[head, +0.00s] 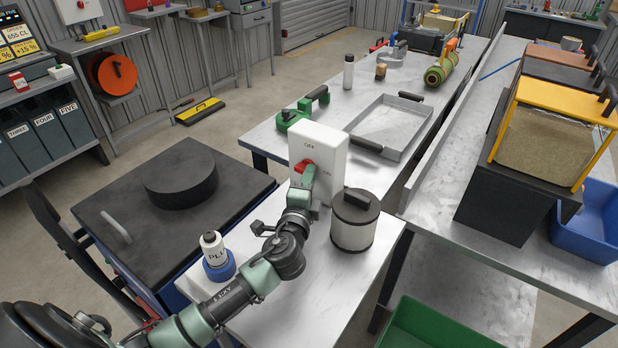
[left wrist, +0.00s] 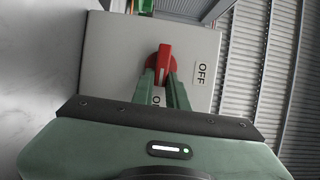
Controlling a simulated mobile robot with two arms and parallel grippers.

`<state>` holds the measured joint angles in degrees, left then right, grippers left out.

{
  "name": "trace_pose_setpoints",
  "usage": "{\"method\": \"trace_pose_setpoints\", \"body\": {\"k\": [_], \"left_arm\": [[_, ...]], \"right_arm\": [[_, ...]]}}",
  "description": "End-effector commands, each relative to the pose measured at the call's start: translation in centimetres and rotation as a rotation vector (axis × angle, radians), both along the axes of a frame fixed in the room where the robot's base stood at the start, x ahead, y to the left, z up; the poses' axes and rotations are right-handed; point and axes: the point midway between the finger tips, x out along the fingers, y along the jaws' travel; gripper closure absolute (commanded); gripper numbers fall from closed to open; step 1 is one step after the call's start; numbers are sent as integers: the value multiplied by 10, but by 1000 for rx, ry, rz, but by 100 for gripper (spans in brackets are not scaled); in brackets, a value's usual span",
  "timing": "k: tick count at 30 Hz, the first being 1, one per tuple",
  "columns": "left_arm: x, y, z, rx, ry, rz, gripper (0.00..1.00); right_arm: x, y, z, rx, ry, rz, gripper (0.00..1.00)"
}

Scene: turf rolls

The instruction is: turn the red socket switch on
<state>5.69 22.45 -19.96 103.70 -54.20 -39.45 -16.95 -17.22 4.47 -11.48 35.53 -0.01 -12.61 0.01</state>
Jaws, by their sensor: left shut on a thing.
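The red switch handle (head: 302,168) is on the front face of a white box (head: 333,150) standing on the metal bench. "OFF" is printed above the handle and "ON" to its right in the head view. My left gripper (head: 305,178) is shut on the handle. In the left wrist view the red handle (left wrist: 167,62) sits between the tips of my green fingers (left wrist: 166,78). There its long side runs up and down, across from the "OFF" label at its right and roughly in line with a label partly hidden by the fingers. My right gripper is out of view.
A dark-lidded canister (head: 353,225) stands close right of the box. A metal tray (head: 390,125) and a green clamp-like tool (head: 300,112) lie behind it. A white bottle with a blue base (head: 215,255) stands left of my arm.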

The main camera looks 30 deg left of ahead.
Motion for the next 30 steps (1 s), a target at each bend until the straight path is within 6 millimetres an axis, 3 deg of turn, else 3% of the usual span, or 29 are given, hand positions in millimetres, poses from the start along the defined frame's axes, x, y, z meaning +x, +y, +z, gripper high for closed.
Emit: {"method": "trace_pose_setpoints", "body": {"k": [1,2,4,16,30], "left_arm": [[0,-2,-1,2,2,-4,100],[0,-2,-1,2,2,-4,83],[0,-2,-1,1,2,-4,64],[-6,-2,-2,-1,3,-2,64],[-72,-20,-3,-1,3,-3,64]], "right_arm": [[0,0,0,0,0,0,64],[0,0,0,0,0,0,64],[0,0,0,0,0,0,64],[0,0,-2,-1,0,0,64],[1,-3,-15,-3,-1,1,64]]}}
